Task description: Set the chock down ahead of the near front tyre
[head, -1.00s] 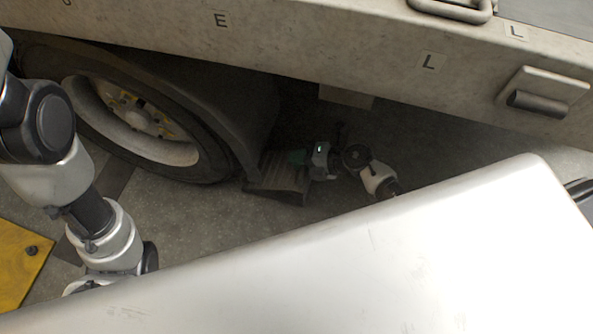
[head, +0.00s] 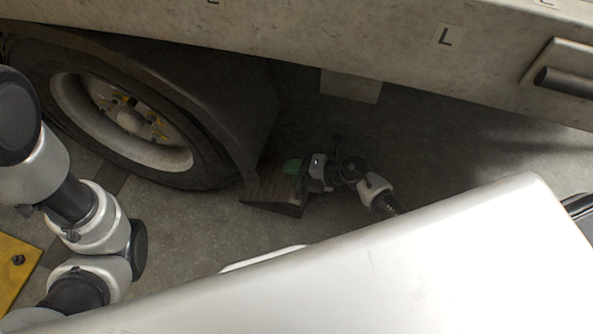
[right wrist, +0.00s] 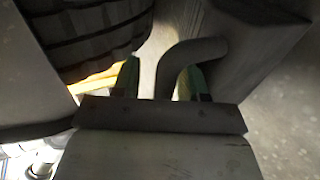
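The chock (head: 266,188), a dark wedge block, sits low on the floor just right of the near front tyre (head: 205,165); whether they touch I cannot tell. In the right wrist view a grey block (right wrist: 262,45) with a bent grey handle (right wrist: 190,55) fills the upper right, and tyre tread (right wrist: 95,40) shows upper left. My right gripper (head: 296,167) is at the chock's right side. Its green fingertips (right wrist: 160,82) stand apart on either side of the handle, with a gap at the left finger. My left gripper is out of view; only its arm shows.
The trailer frame (head: 330,45) runs overhead, with a small plate (head: 350,86) hanging below it. A large white surface (head: 380,270) covers the foreground. A yellow plate (head: 15,265) lies at left. Shaded floor (head: 440,145) to the right is clear.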

